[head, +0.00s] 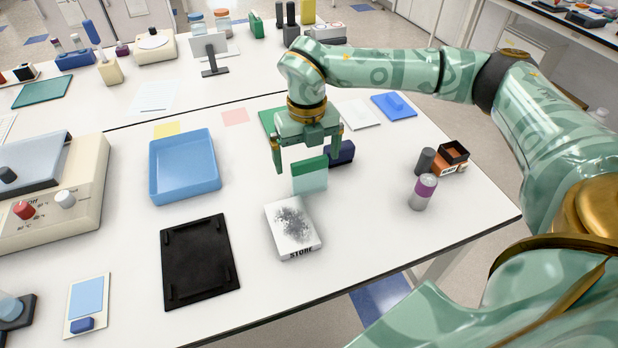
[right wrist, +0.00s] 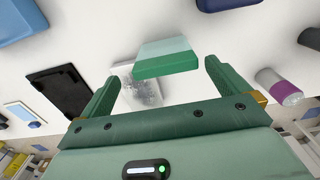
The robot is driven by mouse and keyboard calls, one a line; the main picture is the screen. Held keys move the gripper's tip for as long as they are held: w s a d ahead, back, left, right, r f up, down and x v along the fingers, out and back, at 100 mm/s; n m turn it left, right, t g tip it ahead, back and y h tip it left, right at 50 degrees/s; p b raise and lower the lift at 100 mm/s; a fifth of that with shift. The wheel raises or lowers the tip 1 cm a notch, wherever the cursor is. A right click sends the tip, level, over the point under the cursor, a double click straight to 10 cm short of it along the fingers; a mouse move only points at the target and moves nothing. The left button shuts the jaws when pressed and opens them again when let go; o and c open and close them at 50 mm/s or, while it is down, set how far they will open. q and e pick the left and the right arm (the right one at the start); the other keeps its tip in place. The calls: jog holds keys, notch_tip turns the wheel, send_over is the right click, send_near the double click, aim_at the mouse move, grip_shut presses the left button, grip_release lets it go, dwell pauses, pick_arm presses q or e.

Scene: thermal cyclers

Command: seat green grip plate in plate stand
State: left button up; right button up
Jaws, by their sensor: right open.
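The green grip plate (head: 310,175) has a dark green band along its top and a pale green lower part. It appears upright, just behind a white block marked "STORE" (head: 292,228); what supports it is unclear. My right gripper (head: 305,164) is open, pointing down over the plate's dark band. In the right wrist view the plate (right wrist: 166,57) shows between the two spread fingers of the gripper (right wrist: 160,71), with gaps on both sides. A black frame with raised edge pieces (head: 200,262), likely the plate stand, lies empty at the front. My left gripper is out of view.
A blue tray (head: 184,198) stands left of the gripper. A dark blue block (head: 341,152) is close behind the right finger. A purple-banded cylinder (head: 422,192) and a small orange-black box (head: 451,158) stand at right. Bare table lies between the white block and cylinder.

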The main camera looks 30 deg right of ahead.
jog(key=b, duration=0.1)
send_over(310, 192)
jog(key=f, duration=0.5)
jog(key=shift+w+d+f, duration=0.2)
jog(key=shift+w+f, duration=0.05)
jog(key=shift+w, duration=0.15)
jog(key=shift+r, duration=0.1)
jog(key=c, duration=1.2)
jog(key=shift+c, duration=0.2)
